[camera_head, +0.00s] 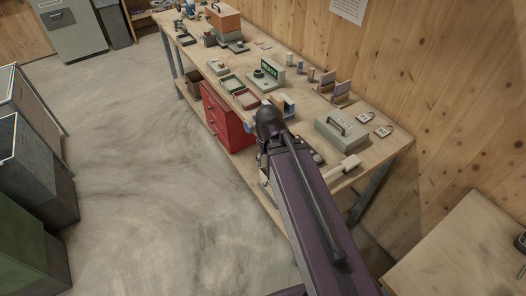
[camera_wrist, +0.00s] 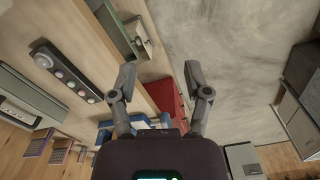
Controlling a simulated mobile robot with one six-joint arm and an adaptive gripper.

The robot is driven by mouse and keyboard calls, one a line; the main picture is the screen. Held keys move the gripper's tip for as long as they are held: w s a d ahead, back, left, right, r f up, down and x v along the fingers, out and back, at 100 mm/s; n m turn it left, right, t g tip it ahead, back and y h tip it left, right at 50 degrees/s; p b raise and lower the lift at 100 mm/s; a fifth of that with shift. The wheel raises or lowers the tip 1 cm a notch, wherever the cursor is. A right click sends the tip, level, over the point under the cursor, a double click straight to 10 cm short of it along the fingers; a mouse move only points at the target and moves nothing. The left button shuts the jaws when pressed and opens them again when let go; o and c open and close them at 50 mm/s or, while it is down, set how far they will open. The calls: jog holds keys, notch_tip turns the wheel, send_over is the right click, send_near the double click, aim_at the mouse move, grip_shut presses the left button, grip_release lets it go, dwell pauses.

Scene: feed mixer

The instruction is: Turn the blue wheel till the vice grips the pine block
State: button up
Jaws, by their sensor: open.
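My gripper (camera_wrist: 160,78) is open and empty in the wrist view, its two dark fingers spread apart. A blue part, likely the vice (camera_wrist: 136,121), shows just behind the left finger, partly hidden by the gripper body. In the head view the blue vice (camera_head: 289,105) stands on the workbench just right of my wrist, with a tan piece beside its blue face. I cannot tell whether that piece is the pine block. My arm hides part of this area, and the wheel is not clearly seen.
The workbench (camera_head: 333,108) runs along the wood wall. A red drawer cabinet (camera_head: 222,115) stands under it. A grey box with a handle (camera_head: 341,134) is right of my wrist. A button panel (camera_wrist: 66,73) and green tray (camera_wrist: 113,28) lie near the gripper.

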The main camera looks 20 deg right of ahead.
aim_at(248, 122)
jog(key=w+d+r+n+t+y, duration=0.1)
jog(key=w+n+t, duration=0.2)
jog(key=w, duration=2.2)
jog(key=shift+r+n+t, duration=0.3)
jog(key=shift+r+t, duration=0.1)
jog(key=shift+t, duration=0.3)
jog(key=shift+w+f, duration=0.15)
jog(key=shift+f, duration=0.05)
jog(key=b+x, duration=0.8)
jog(key=x, duration=0.1)
jog(key=b+x, duration=0.4)
jog(key=shift+a+f, duration=0.2)
jog(key=shift+a, duration=0.1)
grip_shut()
